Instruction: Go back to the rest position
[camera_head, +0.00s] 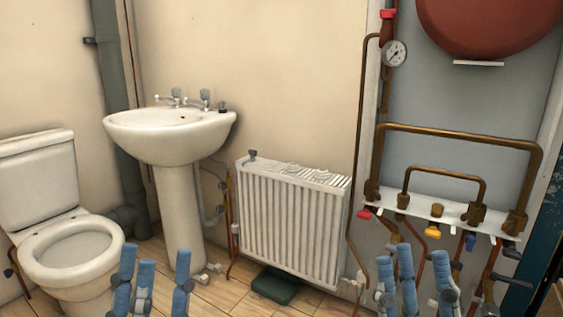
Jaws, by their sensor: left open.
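My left gripper (158,277) points up from the bottom edge, its blue-padded fingers spread apart with nothing between them. It shows in front of the toilet and the basin's pedestal. My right gripper (420,278) also points up from the bottom edge, further right, in front of the pipework. Its blue-padded fingers stand apart and hold nothing that I can see. The lower parts of both grippers are cut off by the picture's edge.
A toilet (72,250) stands at left, beside a white basin (165,138) on a pedestal. A white radiator (290,222) is on the wall, with a dark green box (275,287) below. Copper pipes (455,133), valves and a red tank (490,22) are at right. Wooden floor shows between.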

